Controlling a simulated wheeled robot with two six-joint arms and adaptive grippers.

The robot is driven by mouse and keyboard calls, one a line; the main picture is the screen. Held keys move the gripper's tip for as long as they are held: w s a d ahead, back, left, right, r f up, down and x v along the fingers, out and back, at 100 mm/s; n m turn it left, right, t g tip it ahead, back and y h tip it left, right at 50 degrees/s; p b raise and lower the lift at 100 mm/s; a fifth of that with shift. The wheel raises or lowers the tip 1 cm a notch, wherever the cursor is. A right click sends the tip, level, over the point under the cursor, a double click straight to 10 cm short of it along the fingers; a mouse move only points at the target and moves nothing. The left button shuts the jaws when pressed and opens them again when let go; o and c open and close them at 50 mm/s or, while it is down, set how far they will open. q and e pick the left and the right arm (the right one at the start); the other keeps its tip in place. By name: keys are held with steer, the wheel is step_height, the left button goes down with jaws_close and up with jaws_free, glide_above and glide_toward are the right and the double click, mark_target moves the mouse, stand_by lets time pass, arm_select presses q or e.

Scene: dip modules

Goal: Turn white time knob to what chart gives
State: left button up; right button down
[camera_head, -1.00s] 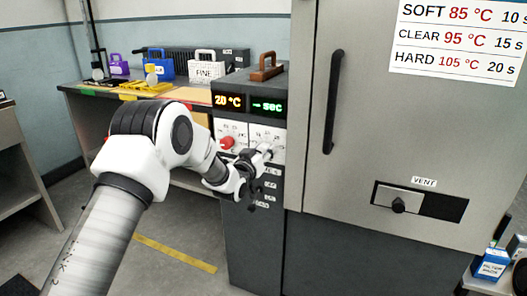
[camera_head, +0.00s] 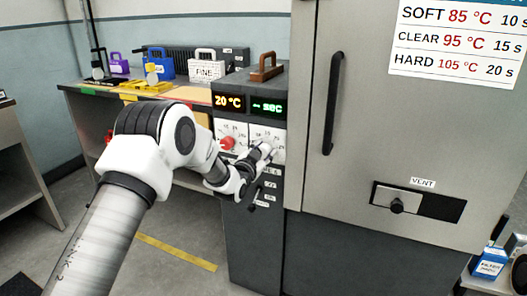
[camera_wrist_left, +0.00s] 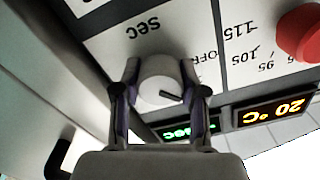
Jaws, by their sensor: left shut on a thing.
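The white time knob (camera_wrist_left: 158,82) sits on the panel marked "sec" in the left wrist view, a dark pointer line on its face. My left gripper (camera_wrist_left: 160,95) is shut on it, one finger on each side. In the head view my left gripper (camera_head: 262,152) covers most of the knob. The green time display (camera_head: 268,107) reads "- sec". The orange display (camera_head: 228,101) reads 20 °C above the red temperature knob (camera_head: 227,143). The chart (camera_head: 458,40) lists SOFT 85 °C 10 s, CLEAR 95 °C 15 s, HARD 105 °C 20 s. My right gripper is not in view.
The grey cabinet door (camera_head: 385,140) with a black handle (camera_head: 333,102) stands right of the panel. A vent slider (camera_head: 397,205) is lower on it. A bench at the back left holds a white box (camera_head: 207,68), a blue box (camera_head: 159,66) and a yellow tray (camera_head: 147,87).

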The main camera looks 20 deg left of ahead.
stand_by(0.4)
arm_select(q)
steer(key=o, duration=1.1)
steer(key=shift+o, duration=0.2)
steer(key=s, duration=1.2)
steer(key=shift+a, duration=0.2)
